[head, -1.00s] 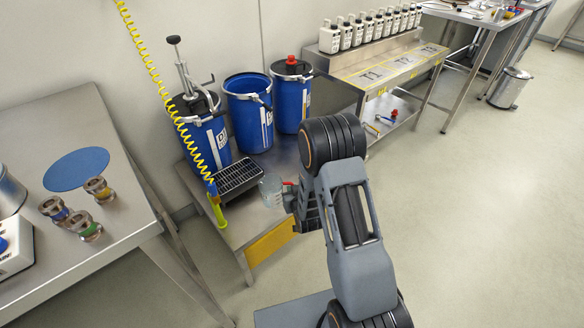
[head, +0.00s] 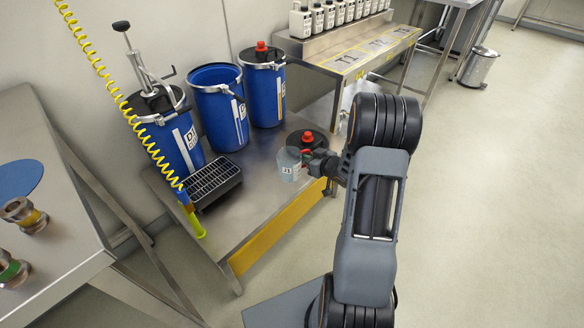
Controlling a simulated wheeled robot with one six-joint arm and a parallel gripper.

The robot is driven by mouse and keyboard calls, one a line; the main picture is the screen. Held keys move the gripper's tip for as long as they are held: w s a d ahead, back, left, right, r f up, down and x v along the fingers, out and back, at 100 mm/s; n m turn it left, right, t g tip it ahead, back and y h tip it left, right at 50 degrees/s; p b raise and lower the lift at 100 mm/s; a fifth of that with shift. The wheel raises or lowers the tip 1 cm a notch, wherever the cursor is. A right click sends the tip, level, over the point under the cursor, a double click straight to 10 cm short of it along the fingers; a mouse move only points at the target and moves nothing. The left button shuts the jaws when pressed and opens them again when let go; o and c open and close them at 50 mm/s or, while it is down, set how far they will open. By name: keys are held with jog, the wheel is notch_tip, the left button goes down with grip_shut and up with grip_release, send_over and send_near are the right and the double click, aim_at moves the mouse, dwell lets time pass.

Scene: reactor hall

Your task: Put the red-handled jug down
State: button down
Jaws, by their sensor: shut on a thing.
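The red-handled jug (head: 287,166) is a small clear beaker-like vessel with a white label. It looks upright, over the front part of the low steel platform (head: 262,190). Its red handle (head: 306,152) points right, toward my gripper (head: 311,160). My gripper is shut on the jug at the handle side; the fingertips are small and partly hidden. I cannot tell whether the jug's base touches the platform or hangs just above it.
A black lid with a red cap (head: 307,138) lies right behind the jug. A black drip grate (head: 213,181) is to its left. Blue drums (head: 219,108) stand behind. Bare steel lies between grate and jug. A yellow coiled hose (head: 128,116) hangs at left.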

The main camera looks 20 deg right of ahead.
jog(key=w+f+b, duration=0.1)
jog(key=w+f, duration=0.1)
jog(key=w, duration=0.1)
jog(key=w+f+b, duration=0.1)
jog(key=w+f, duration=0.2)
jog(key=w+f+b, duration=0.1)
jog(key=w+f, duration=0.1)
jog(key=w, duration=0.1)
jog(key=shift+w+d+f+b, duration=0.1)
jog(key=shift+f+b, duration=0.05)
jog(key=shift+b, duration=0.2)
jog(key=shift+w+f, duration=0.3)
jog(key=shift+f, duration=0.15)
jog(key=shift+w+f+b, duration=0.1)
jog(key=shift+f+b, duration=1.1)
jog(key=shift+f, duration=0.3)
jog(key=shift+f, duration=0.1)
jog(key=shift+f, duration=0.15)
jog(key=c, duration=1.2)
grip_release()
